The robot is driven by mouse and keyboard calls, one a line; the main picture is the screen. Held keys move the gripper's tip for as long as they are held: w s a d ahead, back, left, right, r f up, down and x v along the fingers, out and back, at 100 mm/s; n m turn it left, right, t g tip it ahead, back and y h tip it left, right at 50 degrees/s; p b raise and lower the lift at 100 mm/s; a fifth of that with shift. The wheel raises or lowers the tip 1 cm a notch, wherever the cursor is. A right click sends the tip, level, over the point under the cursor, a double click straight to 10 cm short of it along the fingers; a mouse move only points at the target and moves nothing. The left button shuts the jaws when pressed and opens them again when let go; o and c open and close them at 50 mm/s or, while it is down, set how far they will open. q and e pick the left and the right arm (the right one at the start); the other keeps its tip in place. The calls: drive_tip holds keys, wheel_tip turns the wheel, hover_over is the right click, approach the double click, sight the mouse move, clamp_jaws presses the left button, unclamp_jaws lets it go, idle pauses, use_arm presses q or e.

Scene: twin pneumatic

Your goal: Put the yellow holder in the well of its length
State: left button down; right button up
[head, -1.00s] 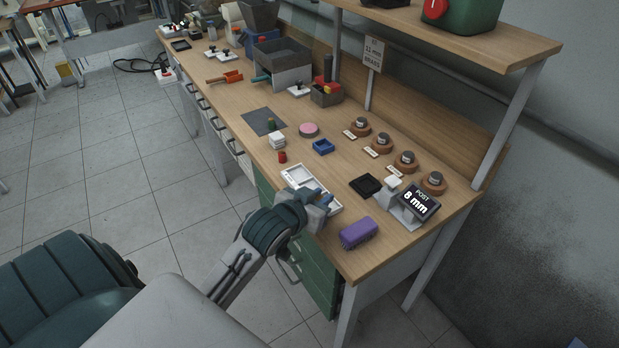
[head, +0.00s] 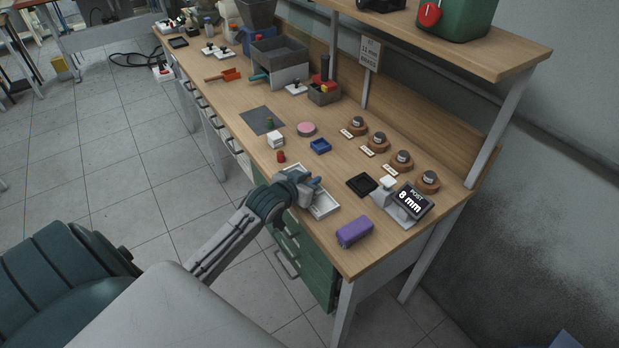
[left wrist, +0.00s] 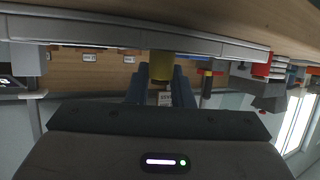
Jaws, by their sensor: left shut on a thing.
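My left gripper (head: 313,183) is over the left part of a white tray (head: 325,207) at the bench's front edge. In the left wrist view its two blue-grey fingers (left wrist: 161,88) are shut on a short yellow cylinder, the yellow holder (left wrist: 161,66). A small pale label shows below it between the fingers. The holder is hidden in the head view. Several round brown wooden bases (head: 401,161) with grey labelled tops and small white cards stand in a row toward the back. Whether they contain the wells is unclear. My right gripper is not in view.
A shelf (head: 460,50) overhangs the back. Bare wood lies between the blue and black trays.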

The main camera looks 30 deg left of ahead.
use_arm(q)
drive_tip(key=shift+f, duration=0.1)
drive_tip(key=c, duration=1.3)
unclamp_jaws()
drive_tip(key=b+v, duration=0.1)
drive_tip(key=v, duration=1.1)
drive_tip(key=shift+r, duration=0.2)
